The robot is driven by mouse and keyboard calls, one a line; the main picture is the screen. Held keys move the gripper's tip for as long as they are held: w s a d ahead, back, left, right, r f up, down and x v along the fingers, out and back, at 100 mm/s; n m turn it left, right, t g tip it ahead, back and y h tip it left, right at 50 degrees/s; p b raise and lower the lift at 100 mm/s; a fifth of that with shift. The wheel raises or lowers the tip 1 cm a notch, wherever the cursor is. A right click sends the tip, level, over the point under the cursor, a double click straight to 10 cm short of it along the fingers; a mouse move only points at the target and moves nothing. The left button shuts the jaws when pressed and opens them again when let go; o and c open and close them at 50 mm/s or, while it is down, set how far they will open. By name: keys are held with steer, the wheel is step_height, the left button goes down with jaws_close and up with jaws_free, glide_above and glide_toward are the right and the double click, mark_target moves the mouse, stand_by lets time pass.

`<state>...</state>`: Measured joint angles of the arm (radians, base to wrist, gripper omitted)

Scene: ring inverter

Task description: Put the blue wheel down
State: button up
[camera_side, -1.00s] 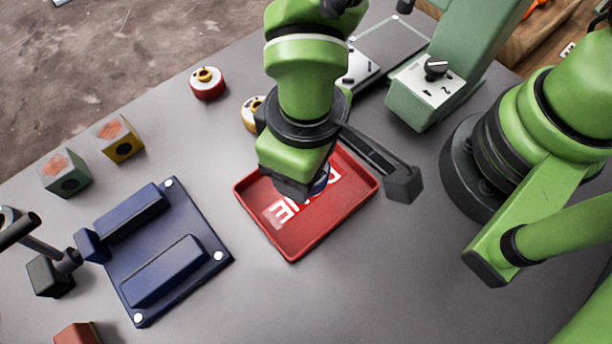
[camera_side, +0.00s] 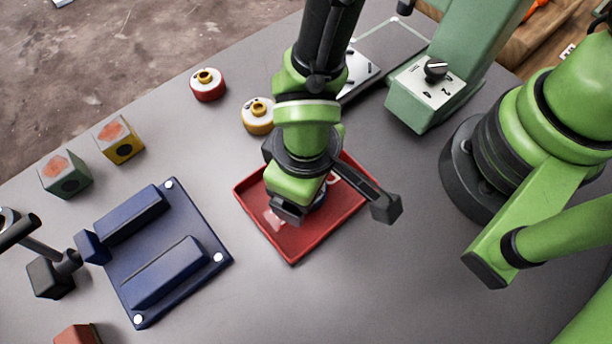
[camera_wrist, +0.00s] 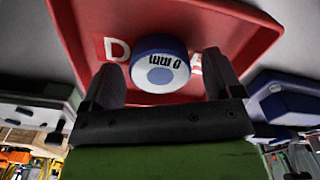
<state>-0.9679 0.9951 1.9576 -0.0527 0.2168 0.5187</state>
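The blue wheel (camera_wrist: 160,64), with a white face marked "8 mm" and a blue centre, is over the red tray (camera_wrist: 75,30) in the wrist view. My gripper (camera_wrist: 164,70) has its two fingers on either side of the wheel, with a narrow gap at each side, so it looks open around it. In the side view my gripper (camera_side: 292,212) is low over the red tray (camera_side: 293,255) and hides most of the wheel; a bit of blue (camera_side: 318,198) shows beside it. The wheel seems to rest on the tray floor, though contact is hidden.
A yellow wheel (camera_side: 257,118) stands just behind the tray, and a red wheel (camera_side: 207,86) farther back. A navy fixture (camera_side: 165,250) is to the left, with two cubes (camera_side: 66,174) (camera_side: 119,140) beyond. A green machine (camera_side: 425,100) is at the back right.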

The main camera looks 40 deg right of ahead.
steer(key=w+d+r+m+t+y, duration=0.1)
steer(key=w+d+r, duration=0.15)
steer(key=r, duration=0.75)
steer(key=w+d+r+m, duration=0.1)
steer(key=d+r, duration=0.2)
steer(key=r, duration=0.6)
steer(key=s+d+r+m+t, duration=0.2)
steer(key=d+r, duration=0.3)
steer(key=d, duration=0.3)
steer(key=s+d+r+m+t+y, duration=0.1)
steer(key=s+d+r+m+t, duration=0.2)
steer(key=d+r, duration=0.3)
steer(key=shift+s+d+m+t, duration=0.35)
steer(key=shift+d+m+t, duration=0.25)
steer(key=shift+d+m, duration=0.25)
